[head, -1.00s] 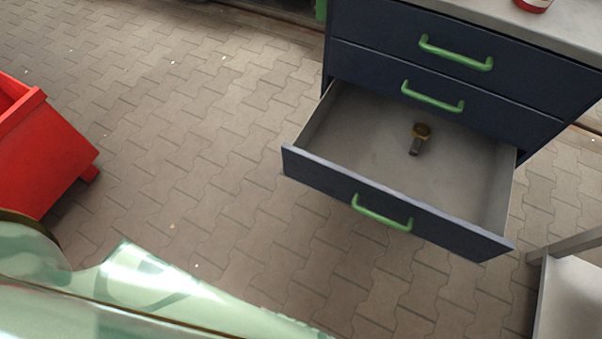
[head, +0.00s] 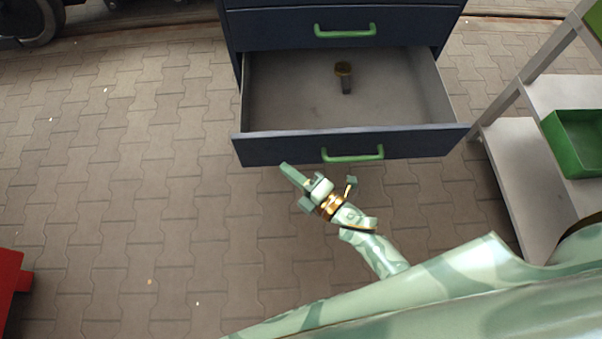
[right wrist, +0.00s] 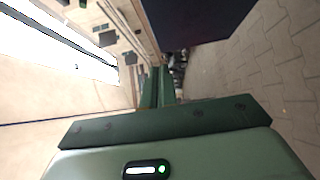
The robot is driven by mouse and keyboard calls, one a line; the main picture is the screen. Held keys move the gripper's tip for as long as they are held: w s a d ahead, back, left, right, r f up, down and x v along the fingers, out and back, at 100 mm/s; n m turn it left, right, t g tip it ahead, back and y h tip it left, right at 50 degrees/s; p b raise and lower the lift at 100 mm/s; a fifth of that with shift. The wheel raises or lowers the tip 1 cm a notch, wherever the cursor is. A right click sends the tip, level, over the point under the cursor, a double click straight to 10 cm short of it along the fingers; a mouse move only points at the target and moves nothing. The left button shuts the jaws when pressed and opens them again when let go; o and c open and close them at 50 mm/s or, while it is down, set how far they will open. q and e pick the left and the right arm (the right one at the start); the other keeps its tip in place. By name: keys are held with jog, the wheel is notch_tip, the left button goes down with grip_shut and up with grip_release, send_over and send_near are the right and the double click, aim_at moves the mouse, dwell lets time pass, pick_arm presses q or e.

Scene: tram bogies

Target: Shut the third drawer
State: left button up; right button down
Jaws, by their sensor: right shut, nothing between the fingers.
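The third drawer (head: 272,149) is pulled far out of the dark blue cabinet in the head view. Its front has a green handle (head: 352,154). My left gripper is not in view.
The drawer above (head: 303,31) is closed. A grey shelf rack (head: 508,150) with a green bin (head: 575,150) stands on the right. A red container (head: 12,280) is at the lower left. The paved floor left of the cabinet is clear.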

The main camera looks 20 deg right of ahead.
aim_at(268, 139)
jog(key=w, duration=0.2)
jog(key=w+b, duration=0.1)
jog(key=w, duration=0.4)
jog(key=shift+a+f+b, duration=0.1)
jog(key=shift+a+b, duration=0.15)
jog(key=shift+b, duration=0.05)
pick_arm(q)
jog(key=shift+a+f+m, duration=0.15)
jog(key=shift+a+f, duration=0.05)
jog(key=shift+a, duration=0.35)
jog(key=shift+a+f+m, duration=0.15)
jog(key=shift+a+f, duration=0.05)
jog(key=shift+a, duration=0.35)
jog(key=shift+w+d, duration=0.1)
pick_arm(e)
jog(key=shift+w, duration=0.15)
